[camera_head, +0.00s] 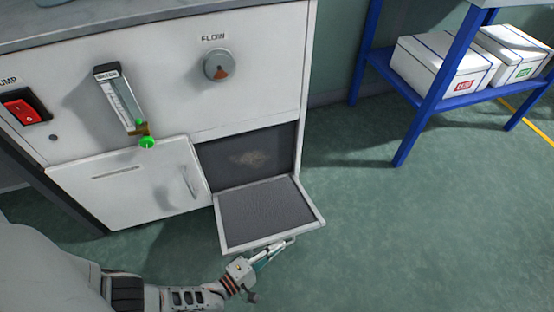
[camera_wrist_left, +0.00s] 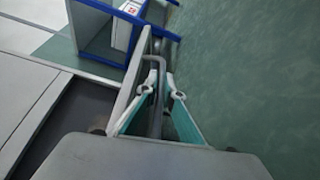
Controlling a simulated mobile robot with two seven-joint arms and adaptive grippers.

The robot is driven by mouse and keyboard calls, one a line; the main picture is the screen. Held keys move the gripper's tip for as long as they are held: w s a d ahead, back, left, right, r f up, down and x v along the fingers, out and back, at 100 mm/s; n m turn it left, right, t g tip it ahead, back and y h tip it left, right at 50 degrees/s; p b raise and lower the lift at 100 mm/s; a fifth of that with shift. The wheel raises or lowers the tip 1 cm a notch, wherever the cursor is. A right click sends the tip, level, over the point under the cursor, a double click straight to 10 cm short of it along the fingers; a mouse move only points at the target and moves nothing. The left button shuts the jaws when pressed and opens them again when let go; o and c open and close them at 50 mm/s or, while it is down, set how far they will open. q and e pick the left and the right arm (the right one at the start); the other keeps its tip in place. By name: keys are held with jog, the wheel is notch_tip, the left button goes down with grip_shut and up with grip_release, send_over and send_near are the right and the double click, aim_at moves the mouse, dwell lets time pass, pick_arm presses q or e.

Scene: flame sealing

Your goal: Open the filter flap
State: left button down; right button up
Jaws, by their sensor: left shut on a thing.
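The filter flap (camera_head: 262,212) is swung down and out from the lower right of the white cabinet, lying nearly level with its dark mesh inner face up. Behind it the opening shows a dark filter panel (camera_head: 249,156) with a pale, dusty patch. My left gripper (camera_head: 272,253) is at the flap's outer edge, shut on the flap's handle. In the left wrist view the fingers (camera_wrist_left: 163,112) close around the bent grey handle (camera_wrist_left: 156,98) beside the flap's edge. My right gripper is in neither view.
The cabinet front (camera_head: 180,50) carries a red pump switch (camera_head: 20,111), a flow meter (camera_head: 121,100) with a green knob and a flow dial (camera_head: 217,65). A closed panel (camera_head: 127,187) is left of the opening. A blue rack (camera_head: 424,108) holds white boxes; green floor between is clear.

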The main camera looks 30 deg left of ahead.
pick_arm(q)
jog(key=shift+a, duration=0.15)
jog(key=c, duration=2.5)
grip_release()
jog(key=shift+r, duration=0.15)
jog(key=shift+r, duration=4.85)
